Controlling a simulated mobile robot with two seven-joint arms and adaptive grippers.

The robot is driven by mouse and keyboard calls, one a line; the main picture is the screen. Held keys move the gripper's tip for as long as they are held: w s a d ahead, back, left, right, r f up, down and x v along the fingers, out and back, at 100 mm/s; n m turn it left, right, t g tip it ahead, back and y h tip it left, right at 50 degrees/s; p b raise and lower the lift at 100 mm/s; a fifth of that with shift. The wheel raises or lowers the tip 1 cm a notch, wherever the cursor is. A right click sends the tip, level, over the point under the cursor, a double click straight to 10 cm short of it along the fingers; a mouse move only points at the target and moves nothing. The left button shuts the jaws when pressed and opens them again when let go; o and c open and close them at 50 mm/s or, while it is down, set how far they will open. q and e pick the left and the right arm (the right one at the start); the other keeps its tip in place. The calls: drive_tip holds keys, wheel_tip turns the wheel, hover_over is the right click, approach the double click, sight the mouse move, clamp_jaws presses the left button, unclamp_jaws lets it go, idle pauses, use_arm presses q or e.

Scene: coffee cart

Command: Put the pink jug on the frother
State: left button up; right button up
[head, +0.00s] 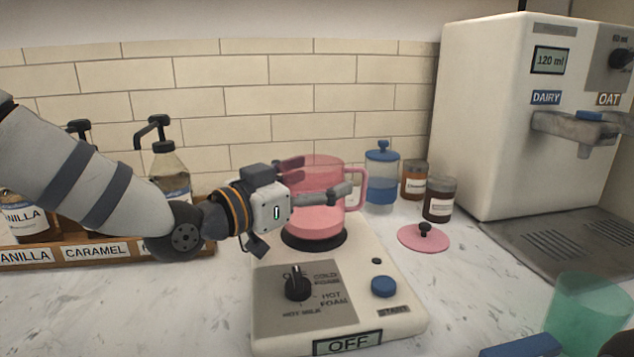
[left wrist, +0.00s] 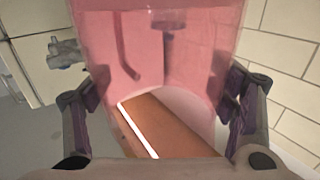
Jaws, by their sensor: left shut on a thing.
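The pink jug (head: 315,222) is see-through and upright, with its handle to the right. Its base shows within the black round plate (head: 341,239) of the white frother (head: 405,318); I cannot tell whether it rests fully on it. My left gripper (head: 318,179) is shut on the jug's body from the left. In the left wrist view the jug (left wrist: 160,70) fills the space between the fingers. The frother has a dark knob (head: 298,284), a blue button (head: 384,286) and a display reading OFF. My right gripper is not in view.
A pink lid (head: 423,239) lies right of the frother. A blue jar (head: 382,178) and small brown jars (head: 439,200) stand behind it. The milk dispenser (head: 480,120) is at right, a green cup (head: 587,312) at front right. Syrup bottles in a wooden rack (head: 205,243) stand left.

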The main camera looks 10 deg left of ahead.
use_arm(q)
drive_tip(key=shift+r, duration=0.15)
drive_tip(key=shift+f, duration=0.65)
